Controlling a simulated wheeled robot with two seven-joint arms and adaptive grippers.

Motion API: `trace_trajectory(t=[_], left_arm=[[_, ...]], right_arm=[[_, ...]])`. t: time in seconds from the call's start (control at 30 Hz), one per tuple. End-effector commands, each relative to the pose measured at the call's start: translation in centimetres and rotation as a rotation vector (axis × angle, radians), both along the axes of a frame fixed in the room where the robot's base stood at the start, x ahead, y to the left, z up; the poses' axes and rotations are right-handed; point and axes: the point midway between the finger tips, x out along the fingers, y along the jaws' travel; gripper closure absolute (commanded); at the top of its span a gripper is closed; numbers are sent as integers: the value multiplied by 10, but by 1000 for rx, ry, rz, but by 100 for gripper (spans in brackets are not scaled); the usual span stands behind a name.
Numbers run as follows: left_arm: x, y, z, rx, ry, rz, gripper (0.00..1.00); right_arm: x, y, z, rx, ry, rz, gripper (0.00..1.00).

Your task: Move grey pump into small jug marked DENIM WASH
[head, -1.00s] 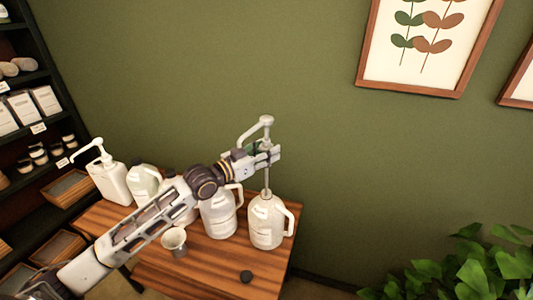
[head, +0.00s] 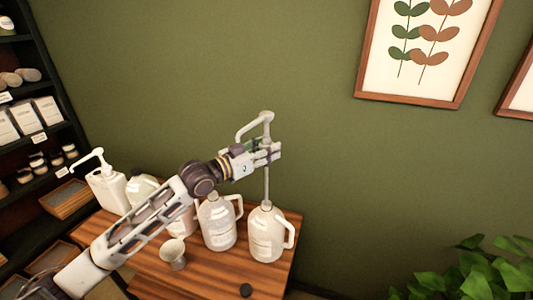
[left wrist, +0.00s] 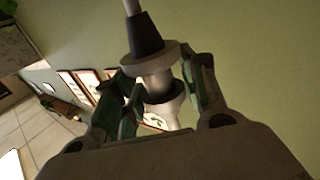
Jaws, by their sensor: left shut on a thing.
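The grey pump (head: 267,120) is upright in my left gripper (head: 274,151), its spout pointing left. Its thin tube hangs straight down to the mouth of the rightmost white jug (head: 267,238); whether the tube's end is inside or just behind the neck is hard to tell. In the left wrist view, my left gripper (left wrist: 160,88) is shut around the pump's collar (left wrist: 150,55). A second white jug (head: 217,225) with a handle stands just left. The labels are too small to read, so I cannot tell which jug is DENIM WASH. My right gripper is not in view.
A white pump bottle (head: 106,186) and other jugs stand at the left of the wooden table (head: 215,272), partly behind my left arm. A small cup (head: 173,254) and a dark cap (head: 246,290) are in front. Shelves (head: 50,110) are left, a plant (head: 490,270) right.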

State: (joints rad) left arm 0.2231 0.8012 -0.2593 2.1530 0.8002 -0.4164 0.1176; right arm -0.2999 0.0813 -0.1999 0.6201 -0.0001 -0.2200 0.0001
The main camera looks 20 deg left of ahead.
Motion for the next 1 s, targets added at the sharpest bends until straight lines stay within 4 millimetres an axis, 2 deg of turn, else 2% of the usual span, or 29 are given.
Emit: trace_trajectory(t=[0.23, 0.73, 1.0], left_arm=[[0, 0, 12, -1, -2, 0, 82], [0, 0, 16, -1, -1, 0, 82], [0, 0, 26, 1, -3, 0, 82]], right_arm=[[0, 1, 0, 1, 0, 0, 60], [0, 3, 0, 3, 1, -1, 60], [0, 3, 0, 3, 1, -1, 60]])
